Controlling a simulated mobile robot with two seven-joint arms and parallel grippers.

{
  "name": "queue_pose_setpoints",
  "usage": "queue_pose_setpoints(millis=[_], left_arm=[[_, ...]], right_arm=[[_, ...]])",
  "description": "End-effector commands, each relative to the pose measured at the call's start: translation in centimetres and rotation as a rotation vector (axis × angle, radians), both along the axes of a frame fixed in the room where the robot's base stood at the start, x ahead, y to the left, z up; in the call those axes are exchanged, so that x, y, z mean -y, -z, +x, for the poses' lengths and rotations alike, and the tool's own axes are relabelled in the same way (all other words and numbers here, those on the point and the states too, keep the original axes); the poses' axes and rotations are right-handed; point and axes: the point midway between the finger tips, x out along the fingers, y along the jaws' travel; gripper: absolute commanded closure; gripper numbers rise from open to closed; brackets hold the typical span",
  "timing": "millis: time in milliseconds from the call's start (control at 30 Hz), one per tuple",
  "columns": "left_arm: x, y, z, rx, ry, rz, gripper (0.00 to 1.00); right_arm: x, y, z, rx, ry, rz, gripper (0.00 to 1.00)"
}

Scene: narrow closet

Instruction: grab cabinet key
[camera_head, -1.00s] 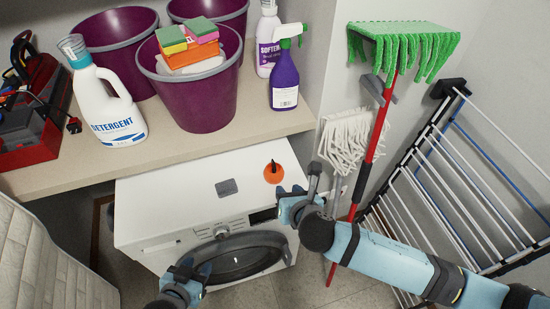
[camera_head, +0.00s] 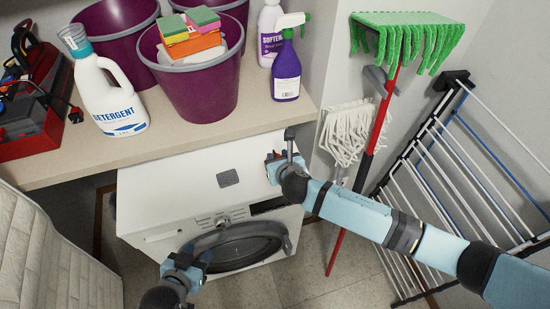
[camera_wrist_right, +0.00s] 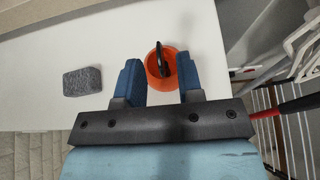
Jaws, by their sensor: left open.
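An orange round piece (camera_wrist_right: 153,72) with a dark upright piece (camera_wrist_right: 162,57) at its middle stands on the white washing machine top (camera_wrist_right: 60,35) in the right wrist view. The dark part may be the cabinet key, but I cannot make out its shape. My right gripper (camera_wrist_right: 161,85) is open, its two blue fingers to either side of the orange piece's near edge; contact cannot be told. In the head view my right gripper (camera_head: 276,163) hides the orange piece. My left gripper (camera_head: 184,262) is open and empty, low in front of the washing machine door.
A grey sponge-like block (camera_head: 228,178) lies on the washing machine top, left of my right gripper. The shelf (camera_head: 60,165) above holds a detergent bottle (camera_head: 108,95), purple buckets (camera_head: 205,95) and a spray bottle (camera_head: 286,75). A mop (camera_head: 350,135) and drying rack (camera_head: 440,160) stand to the right.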

Motion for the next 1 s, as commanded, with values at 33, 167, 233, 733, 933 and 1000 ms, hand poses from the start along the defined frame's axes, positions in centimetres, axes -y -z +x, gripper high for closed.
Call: queue_pose_setpoints(millis=[33, 167, 233, 733, 933, 1000], left_arm=[[0.0, -0.2, 0.0, 0.001, 0.000, 0.000, 0.57], [0.0, -0.2, 0.0, 0.002, -0.001, -0.001, 0.57], [0.0, -0.2, 0.0, 0.002, -0.001, -0.001, 0.57], [0.1, -0.2, -0.1, 0.000, -0.001, -0.002, 0.57], [0.1, -0.2, -0.1, -0.002, -0.001, -0.003, 0.57], [0.1, -0.2, -0.1, -0.001, -0.001, -0.003, 0.57]], right_arm=[[-0.3, 0.2, 0.7, -0.001, 0.001, -0.001, 0.66], [-0.7, 1.0, 1.8, -0.002, 0.000, -0.001, 0.66], [-0.8, 1.2, 2.0, -0.001, -0.001, 0.000, 0.66], [-0.7, 1.2, 2.0, -0.001, -0.001, 0.000, 1.00], [-0.7, 1.2, 2.0, -0.001, -0.001, 0.000, 1.00], [-0.7, 1.0, 2.1, -0.001, -0.001, 0.000, 1.00]])
